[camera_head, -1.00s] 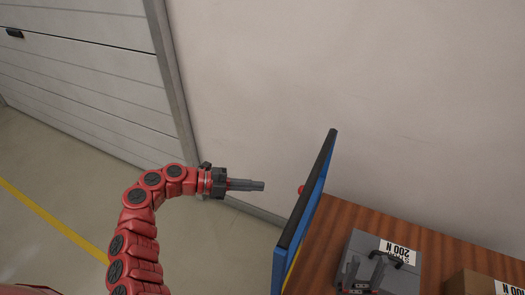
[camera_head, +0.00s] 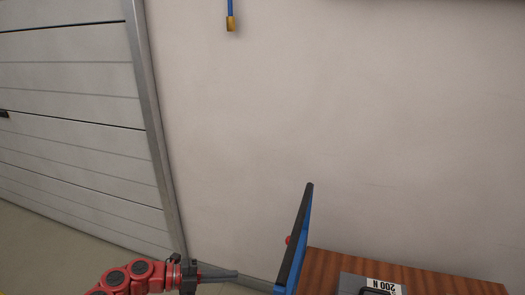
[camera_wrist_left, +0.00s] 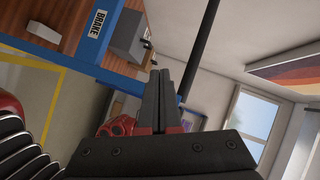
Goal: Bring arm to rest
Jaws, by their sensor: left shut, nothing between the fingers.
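My left arm (camera_head: 133,276) is red with black joint caps and comes in at the bottom left of the head view. Its left gripper (camera_head: 236,273) is shut and empty, its grey fingers pointing right, left of the blue and black panel (camera_head: 296,243). The left wrist view shows the same shut fingers (camera_wrist_left: 160,75) pressed together with nothing between them. My right gripper does not show in the head view now.
A wooden table (camera_head: 420,280) stands at the lower right with a grey box (camera_head: 350,283) labelled 200 N on it. The panel stands upright at the table's left edge. A grey shutter door (camera_head: 75,110) is at the left. A blue hose (camera_head: 230,12) hangs on the pale wall.

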